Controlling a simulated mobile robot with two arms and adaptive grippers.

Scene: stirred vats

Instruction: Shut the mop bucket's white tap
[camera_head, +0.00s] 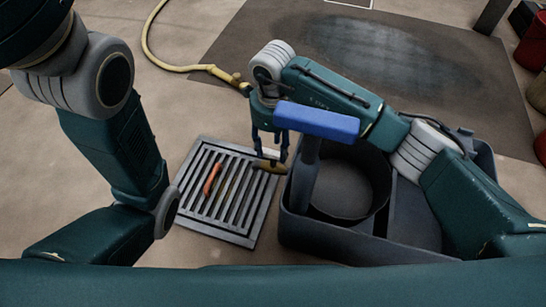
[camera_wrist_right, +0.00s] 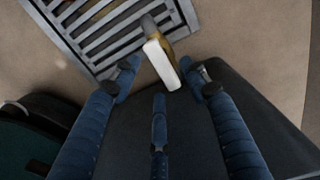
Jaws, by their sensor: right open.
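The dark grey mop bucket (camera_head: 330,241) stands right of centre in the head view, with a blue-topped post (camera_head: 316,121) at its left side. Its brass tap (camera_head: 268,166) sticks out to the left over the floor grate. In the wrist view the tap's white lever (camera_wrist_right: 161,64) lies roughly along the brass body (camera_wrist_right: 158,32), which shows beyond it. My right gripper (camera_head: 271,150) points down over the tap. Its fingers are open, with the lever between the spread fingertips (camera_wrist_right: 165,82); I cannot tell whether they touch it. My left arm shows at left, but its gripper is out of view.
A metal floor grate (camera_head: 246,215) lies left of the bucket, with an orange object (camera_head: 212,180) on it. A yellow hose (camera_head: 150,40) runs behind my right wrist. A dark mat (camera_head: 440,60) lies behind. Red containers (camera_head: 534,45) stand at the right edge.

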